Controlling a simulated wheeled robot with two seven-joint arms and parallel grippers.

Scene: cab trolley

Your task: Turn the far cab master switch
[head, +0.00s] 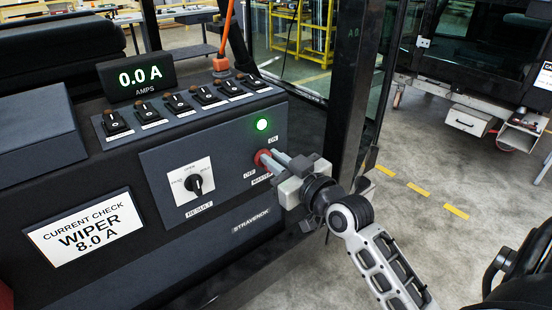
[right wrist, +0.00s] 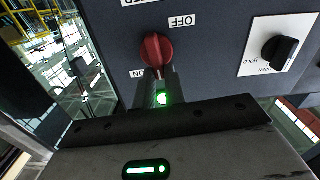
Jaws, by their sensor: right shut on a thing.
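The red master switch (head: 262,157) is a round knob on the dark front panel (head: 215,150) of the cab console. ON is printed above it, OFF and MASTER below it. It also shows in the right wrist view (right wrist: 156,50), between the OFF and ON labels. My right gripper (head: 277,163) reaches in from the right and is shut on the red knob. Its fingers partly hide the knob in the head view, so its exact angle is hard to tell. A green lamp (head: 262,124) above the switch is lit. My left gripper is not in view.
A black selector (head: 195,184) on a white plate sits left of the switch. Several toggle switches (head: 174,101) line the ledge above. A display (head: 140,77) reads 0.0 A. A card (head: 87,232) reads WIPER 8.0 A. A dark cab post (head: 352,100) stands close behind my right gripper.

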